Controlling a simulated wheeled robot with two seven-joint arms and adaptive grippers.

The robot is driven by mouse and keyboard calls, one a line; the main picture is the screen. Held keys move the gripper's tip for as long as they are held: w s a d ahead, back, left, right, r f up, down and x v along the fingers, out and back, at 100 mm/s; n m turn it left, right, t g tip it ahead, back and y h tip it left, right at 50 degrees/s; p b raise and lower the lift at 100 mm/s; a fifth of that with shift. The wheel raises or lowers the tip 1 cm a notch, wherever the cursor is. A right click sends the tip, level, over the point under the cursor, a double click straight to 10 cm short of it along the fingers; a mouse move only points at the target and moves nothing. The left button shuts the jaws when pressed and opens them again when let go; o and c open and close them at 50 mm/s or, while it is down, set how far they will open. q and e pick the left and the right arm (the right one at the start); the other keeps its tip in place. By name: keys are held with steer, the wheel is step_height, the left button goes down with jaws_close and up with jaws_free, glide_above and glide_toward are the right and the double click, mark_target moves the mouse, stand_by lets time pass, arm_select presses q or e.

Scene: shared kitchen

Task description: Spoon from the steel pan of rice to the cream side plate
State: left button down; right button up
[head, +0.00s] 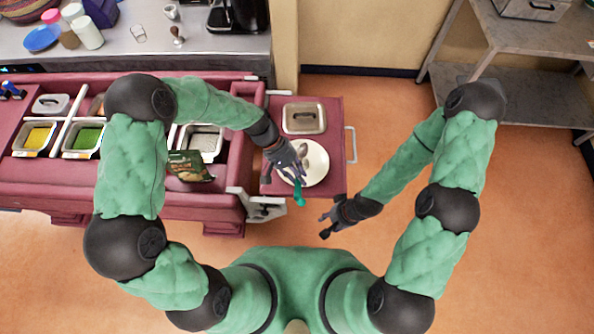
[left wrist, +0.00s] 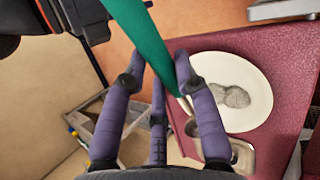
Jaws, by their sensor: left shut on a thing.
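The cream side plate (head: 319,176) lies on the maroon side shelf, with a grey patch (left wrist: 235,97) on it that I cannot identify. My left gripper (head: 297,177) is over the left part of the plate, shut on a teal-handled utensil (head: 300,194), which I take for the spoon. A steel pan with pale contents (head: 207,139), seemingly rice, sits in the counter, partly covered by a packet and my arm.
A green packet (head: 189,166) stands at the rice pan's front. Pans with yellow (head: 38,137) and green (head: 88,138) contents are further left. A steel rack (head: 520,90) stands far right; open floor lies between.

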arm_select(q)
steer(key=shift+d+r+m+y+p, duration=0.2)
steer(key=shift+r+y+p, duration=0.45)
steer(key=shift+p, duration=0.4)
steer(key=shift+d+r+m+y+p, duration=0.15)
steer(key=shift+r+y+p, duration=0.25)
steer(key=shift+y+p, duration=0.5)
steer(key=r+y+p, duration=0.1)
steer(key=y, duration=0.1)
steer(key=d+r+m+y+p, duration=0.1)
steer(key=r+y, duration=0.1)
steer(key=y, duration=0.1)
steer(key=shift+d+r, duration=0.1)
steer(key=shift+d, duration=0.1)
